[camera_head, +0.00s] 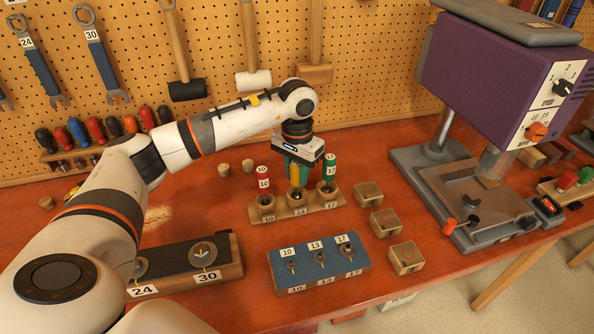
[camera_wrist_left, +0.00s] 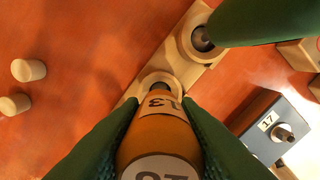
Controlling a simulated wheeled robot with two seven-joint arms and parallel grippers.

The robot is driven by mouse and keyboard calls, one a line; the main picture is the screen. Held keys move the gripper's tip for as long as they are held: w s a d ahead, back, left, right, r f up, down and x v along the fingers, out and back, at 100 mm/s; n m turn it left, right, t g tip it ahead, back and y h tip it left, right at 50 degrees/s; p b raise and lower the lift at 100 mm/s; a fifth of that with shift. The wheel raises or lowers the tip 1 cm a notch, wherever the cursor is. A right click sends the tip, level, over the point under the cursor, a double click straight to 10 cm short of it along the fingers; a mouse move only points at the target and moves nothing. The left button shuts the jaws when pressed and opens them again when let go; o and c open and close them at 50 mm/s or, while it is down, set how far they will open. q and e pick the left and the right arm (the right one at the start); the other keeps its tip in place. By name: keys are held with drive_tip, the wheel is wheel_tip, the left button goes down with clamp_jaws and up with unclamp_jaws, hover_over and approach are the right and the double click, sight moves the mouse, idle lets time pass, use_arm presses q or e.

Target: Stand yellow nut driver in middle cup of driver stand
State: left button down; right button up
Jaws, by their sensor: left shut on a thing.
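My left gripper (camera_head: 300,176) points down over the driver stand (camera_head: 333,208) and is shut on the yellow nut driver (camera_wrist_left: 158,137), whose labels read 13. The driver is upright, directly over the middle cup (camera_head: 298,197). In the left wrist view the rim of that cup (camera_wrist_left: 151,82) shows beyond the driver's far end. I cannot tell whether the tip is inside the cup. The red driver (camera_head: 263,180) stands in the left cup, marked 10. The green driver (camera_head: 329,169) stands in the right cup, marked 17. My right gripper is not in view.
A blue block (camera_head: 300,268) with 10, 13 and 17 labels sits in front of the stand. Small wooden boxes (camera_head: 384,223) stand to its right. A purple drill press (camera_head: 490,80) fills the right. A dark rack (camera_head: 175,262) lies front left.

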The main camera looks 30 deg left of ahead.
use_arm(q)
drive_tip(key=c, duration=1)
unclamp_jaws()
drive_tip(key=shift+r, duration=0.1)
drive_tip(key=shift+r+p, duration=2.7)
drive_tip(key=shift+r, duration=2.25)
